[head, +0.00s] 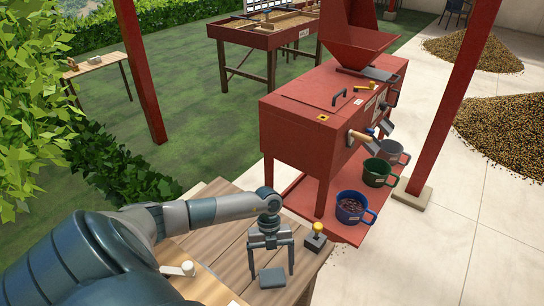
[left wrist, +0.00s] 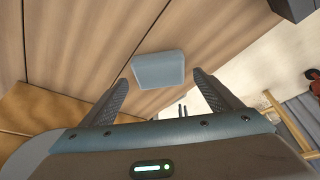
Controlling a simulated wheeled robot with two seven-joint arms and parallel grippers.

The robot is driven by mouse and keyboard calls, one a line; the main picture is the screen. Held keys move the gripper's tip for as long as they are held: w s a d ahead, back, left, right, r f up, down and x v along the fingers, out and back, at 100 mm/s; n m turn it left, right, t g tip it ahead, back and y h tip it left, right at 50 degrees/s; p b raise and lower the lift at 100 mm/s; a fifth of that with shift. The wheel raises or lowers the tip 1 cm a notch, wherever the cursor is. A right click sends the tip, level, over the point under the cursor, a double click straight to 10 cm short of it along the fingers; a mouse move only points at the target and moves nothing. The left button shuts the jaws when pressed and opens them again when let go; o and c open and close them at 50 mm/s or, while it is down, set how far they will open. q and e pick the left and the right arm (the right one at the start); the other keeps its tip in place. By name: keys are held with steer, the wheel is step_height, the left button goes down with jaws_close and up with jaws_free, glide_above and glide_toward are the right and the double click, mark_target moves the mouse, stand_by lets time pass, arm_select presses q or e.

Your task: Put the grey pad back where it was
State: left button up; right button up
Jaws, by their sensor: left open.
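The grey pad (head: 272,278) lies flat on the wooden table (head: 229,245), near its right edge. My left gripper (head: 271,270) is above the pad, pointing down, with its two fingers apart. In the left wrist view the pad (left wrist: 159,70) shows just beyond the open fingertips (left wrist: 160,82), between them and not held. The pad looks clear of both fingers. My right gripper is in neither view.
A dark box with a yellow knob (head: 316,238) stands on the table right of my left gripper. A white-handled item (head: 180,269) lies at the left. Beyond the table is a red machine (head: 330,110) with blue (head: 352,208), green and grey buckets at its base.

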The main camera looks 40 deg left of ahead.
arm_select(q)
steer(key=b+v, duration=0.3)
steer(key=v, duration=0.8)
steer(key=shift+d, duration=0.1)
stand_by(0.5)
